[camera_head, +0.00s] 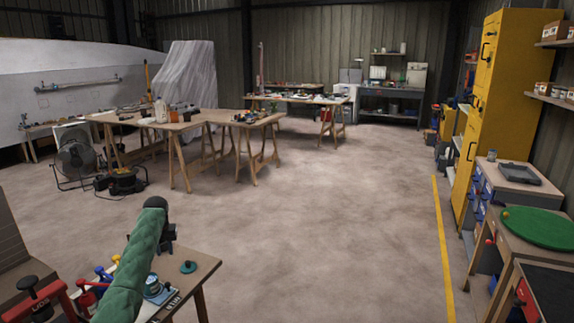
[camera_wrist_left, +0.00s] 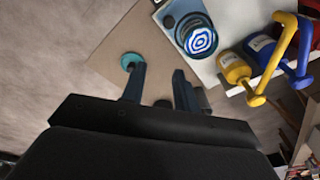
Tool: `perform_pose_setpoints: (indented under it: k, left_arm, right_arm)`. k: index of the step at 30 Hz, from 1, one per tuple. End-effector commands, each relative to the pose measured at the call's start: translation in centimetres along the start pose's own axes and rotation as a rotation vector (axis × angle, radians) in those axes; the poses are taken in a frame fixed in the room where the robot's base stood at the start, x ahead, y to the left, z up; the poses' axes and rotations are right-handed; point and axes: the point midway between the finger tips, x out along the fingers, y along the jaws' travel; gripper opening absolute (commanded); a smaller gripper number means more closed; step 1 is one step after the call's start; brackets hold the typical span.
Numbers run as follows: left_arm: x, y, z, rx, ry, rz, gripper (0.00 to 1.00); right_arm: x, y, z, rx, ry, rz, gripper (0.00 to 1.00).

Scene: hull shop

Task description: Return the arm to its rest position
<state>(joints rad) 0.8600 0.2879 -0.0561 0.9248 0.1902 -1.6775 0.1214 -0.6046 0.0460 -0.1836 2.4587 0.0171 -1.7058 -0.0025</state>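My left arm, in a green sleeve (camera_head: 135,268), comes in from the bottom left of the head view. It reaches over a small wooden table (camera_head: 207,268). My left gripper (camera_head: 168,240) is dark and sits at the end of the sleeve, above the table's far part. In the left wrist view the two fingers (camera_wrist_left: 158,84) stand apart, with bare tabletop showing between their tips. They hold nothing that I can see. My right arm and gripper are not in view.
A red tool (camera_head: 40,300) is at left. The floor (camera_head: 330,220) ahead is clear. Benches (camera_head: 500,235) line the right.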

Motion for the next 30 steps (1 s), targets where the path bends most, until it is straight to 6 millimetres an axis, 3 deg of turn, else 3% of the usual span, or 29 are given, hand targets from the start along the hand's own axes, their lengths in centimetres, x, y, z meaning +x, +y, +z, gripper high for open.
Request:
perform_pose_setpoints:
  k: [5, 8, 10, 13, 19, 30]
  left_arm:
    - [-7.6, 1.7, -1.8, 0.061, 0.147, -0.013, 0.30]
    - [-13.2, 3.4, -2.2, 0.103, 0.254, -0.020, 0.30]
    - [-16.6, 5.0, -1.6, 0.139, 0.328, -0.026, 0.30]
    - [-19.5, 7.1, 0.4, 0.186, 0.412, -0.035, 0.30]
    - [-21.5, 11.2, 7.3, 0.277, 0.535, -0.040, 0.30]
    - [-19.0, 15.5, 21.7, 0.381, 0.620, -0.007, 0.30]
  right_arm:
    - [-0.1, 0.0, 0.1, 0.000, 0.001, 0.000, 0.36]
    - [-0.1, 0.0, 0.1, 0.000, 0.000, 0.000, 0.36]
    - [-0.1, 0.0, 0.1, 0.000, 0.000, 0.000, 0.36]
    - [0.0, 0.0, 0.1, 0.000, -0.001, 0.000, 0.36]
    - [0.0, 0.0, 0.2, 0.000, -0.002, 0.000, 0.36]
    - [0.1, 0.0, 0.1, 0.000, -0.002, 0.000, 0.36]
